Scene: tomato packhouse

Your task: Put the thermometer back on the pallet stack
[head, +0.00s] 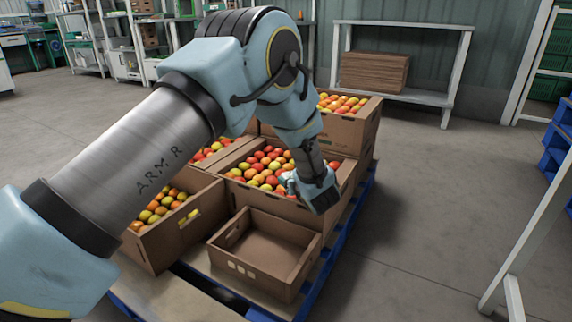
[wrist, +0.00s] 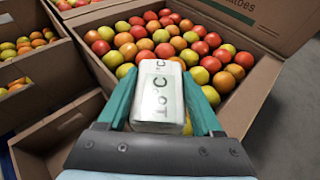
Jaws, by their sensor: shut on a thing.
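My gripper (wrist: 162,102) is shut on the thermometer (wrist: 160,93), a white block with a pale green band and "°C" lettering, held between the two teal fingers in the wrist view. In the head view my gripper (head: 290,183) is above the near edge of a full tomato box, and the thermometer is mostly hidden there. The pallet stack is several cardboard boxes (head: 207,221) on a blue pallet (head: 345,238). I cannot tell whether the thermometer touches the tomatoes beneath it.
An empty cardboard box (head: 265,250) stands at the front of the pallet. Tomatoes (wrist: 210,45) fill the box beyond my gripper. Bare floor lies to the right, with a white frame (head: 515,250) near the edge.

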